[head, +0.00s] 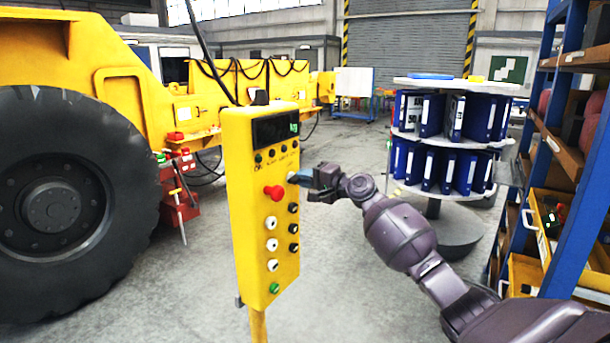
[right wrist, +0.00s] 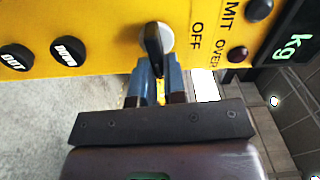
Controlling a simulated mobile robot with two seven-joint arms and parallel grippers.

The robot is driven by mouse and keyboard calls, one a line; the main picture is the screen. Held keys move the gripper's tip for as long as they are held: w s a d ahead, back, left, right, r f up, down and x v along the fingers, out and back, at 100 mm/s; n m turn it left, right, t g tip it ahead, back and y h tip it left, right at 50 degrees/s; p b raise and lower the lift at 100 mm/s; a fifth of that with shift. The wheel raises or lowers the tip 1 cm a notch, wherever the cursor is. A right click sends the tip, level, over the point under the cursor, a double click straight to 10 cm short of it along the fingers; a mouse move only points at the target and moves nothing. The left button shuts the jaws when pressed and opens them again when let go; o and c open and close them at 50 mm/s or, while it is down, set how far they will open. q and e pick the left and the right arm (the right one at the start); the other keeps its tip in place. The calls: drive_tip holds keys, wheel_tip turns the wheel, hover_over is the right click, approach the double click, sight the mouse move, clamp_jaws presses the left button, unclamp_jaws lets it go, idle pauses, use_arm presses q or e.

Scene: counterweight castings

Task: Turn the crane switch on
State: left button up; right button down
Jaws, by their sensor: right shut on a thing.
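The yellow crane control box (head: 262,222) stands on a yellow post in the middle of the head view. Its rotary switch (right wrist: 166,37) has a pale round base and a black lever. In the right wrist view the word OFF is printed just to the right of the switch. My right gripper (head: 300,180) reaches the box's front from the right. In the wrist view its two blue-grey fingers (right wrist: 158,80) are shut on the lower end of the lever, one on each side. Any ON marking is not visible. My left gripper is not in view.
A red mushroom button (head: 274,192), several black and white buttons and a dark display (head: 275,129) share the panel. A large tyre (head: 60,200) stands at left, a binder carousel (head: 445,140) behind my right arm, and blue shelving (head: 580,160) at right.

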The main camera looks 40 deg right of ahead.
drive_tip(key=shift+f+m, duration=0.1)
drive_tip(key=shift+m, duration=0.5)
drive_tip(key=c, duration=1.2)
unclamp_jaws()
drive_tip(key=b+v, duration=0.2)
drive_tip(key=v, duration=0.9)
drive_tip(key=shift+w, duration=0.1)
